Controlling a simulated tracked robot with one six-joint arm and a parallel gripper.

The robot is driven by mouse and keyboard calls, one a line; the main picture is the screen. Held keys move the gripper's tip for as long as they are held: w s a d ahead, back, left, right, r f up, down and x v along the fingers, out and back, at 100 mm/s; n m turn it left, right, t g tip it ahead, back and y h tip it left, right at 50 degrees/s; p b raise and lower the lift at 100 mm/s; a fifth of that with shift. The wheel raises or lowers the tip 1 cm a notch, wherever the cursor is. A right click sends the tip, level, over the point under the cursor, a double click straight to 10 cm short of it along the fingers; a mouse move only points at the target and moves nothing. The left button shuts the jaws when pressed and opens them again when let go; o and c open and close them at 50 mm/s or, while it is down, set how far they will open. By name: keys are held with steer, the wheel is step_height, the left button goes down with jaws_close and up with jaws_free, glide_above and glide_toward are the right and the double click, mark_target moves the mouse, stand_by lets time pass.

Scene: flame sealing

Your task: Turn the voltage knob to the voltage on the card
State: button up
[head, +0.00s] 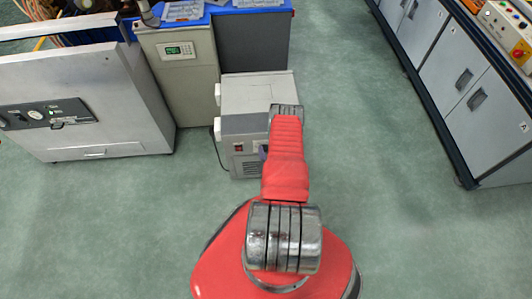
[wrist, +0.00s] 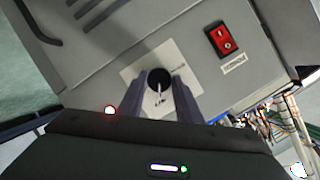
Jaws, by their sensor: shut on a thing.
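The voltage knob (wrist: 158,76) shows in the wrist view as a small black round knob with a white pointer line. It sits on a pale square plate (wrist: 133,76) on a grey panel. The small marks on the plate are too blurred to read. My gripper (wrist: 160,88) has one dark finger on each side of the knob and is shut on it. In the head view the grey box (head: 258,95) stands on the floor, and my red arm hides the knob and most of the gripper. I cannot make out a card with a voltage.
A red rocker switch (wrist: 223,40) with a small label is right of the knob. Bundled wires (wrist: 265,120) lie at the panel's right edge. A grey cabinet (head: 182,75) with a green display stands behind the box. Right-hand cabinets (head: 470,90) stand apart, with clear green floor between.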

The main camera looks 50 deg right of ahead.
steer(key=shift+s, duration=0.15)
steer(key=m+t, duration=0.1)
steer(key=m, duration=0.2)
steer(key=m+t, duration=0.1)
steer(key=m, duration=0.2)
steer(key=f+m+t, duration=0.1)
steer(key=m, duration=0.2)
steer(key=shift+s+d+t+y, duration=0.1)
steer(key=shift+s+t+y, duration=0.15)
steer(key=shift+t+y, duration=0.15)
steer(key=shift+m, duration=0.3)
steer(key=o, duration=1)
steer(key=shift+w, duration=0.1)
steer(key=shift+o, duration=0.2)
steer(key=shift+r, duration=0.1)
steer(key=shift+r, duration=0.15)
